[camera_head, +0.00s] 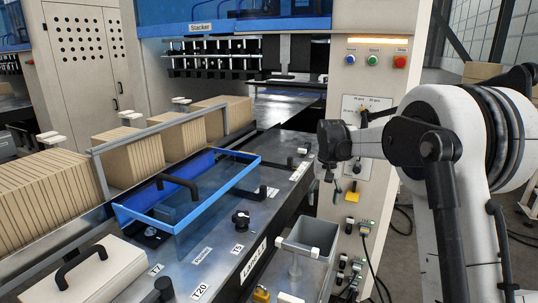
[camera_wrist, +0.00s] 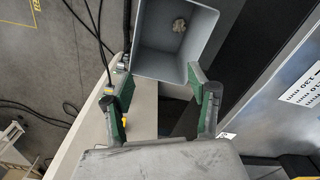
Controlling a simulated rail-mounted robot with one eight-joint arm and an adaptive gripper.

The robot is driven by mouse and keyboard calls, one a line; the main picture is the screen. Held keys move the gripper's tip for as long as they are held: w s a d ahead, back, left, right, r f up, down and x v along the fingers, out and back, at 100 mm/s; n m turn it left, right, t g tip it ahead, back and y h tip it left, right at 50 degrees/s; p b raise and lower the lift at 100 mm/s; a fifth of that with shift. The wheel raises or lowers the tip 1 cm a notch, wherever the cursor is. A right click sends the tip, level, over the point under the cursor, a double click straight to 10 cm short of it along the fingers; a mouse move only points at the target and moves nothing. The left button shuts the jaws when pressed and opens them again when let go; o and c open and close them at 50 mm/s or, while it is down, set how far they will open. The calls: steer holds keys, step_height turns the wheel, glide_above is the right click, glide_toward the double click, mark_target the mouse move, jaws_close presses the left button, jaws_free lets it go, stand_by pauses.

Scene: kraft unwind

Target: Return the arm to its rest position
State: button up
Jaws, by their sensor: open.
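My arm (camera_head: 445,130) comes in from the right in the head view and reaches left past the control panel. My gripper (camera_head: 322,192) hangs from its end above the grey bin (camera_head: 322,236), pointing down. In the wrist view my gripper (camera_wrist: 160,84) is open, its two green-padded fingers apart with nothing held between them. The grey bin (camera_wrist: 151,56) lies beyond the fingertips there, with a small crumpled pale piece (camera_wrist: 179,25) inside. The fingers are partly hidden in the head view.
The steel table (camera_head: 215,262) holds a blue-framed guard (camera_head: 185,222) with a black handle and a white box (camera_head: 85,270) with a handle. Brown stacks (camera_head: 140,160) stand behind a rail. The control panel (camera_head: 370,75) is close to my arm. Cables (camera_wrist: 65,115) lie on the floor.

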steer(key=s+r+t, duration=0.2)
steer(key=s+r, duration=0.4)
steer(key=s, duration=0.5)
steer(key=s+r+t, duration=0.1)
steer(key=s+r, duration=0.5)
steer(key=s, duration=0.4)
steer(key=s+f+t, duration=0.1)
steer(key=s+f, duration=0.2)
steer(key=s, duration=0.8)
steer(key=s+f+t, duration=0.2)
steer(key=s+f, duration=0.1)
steer(key=s, duration=0.8)
steer(key=shift+t, duration=0.3)
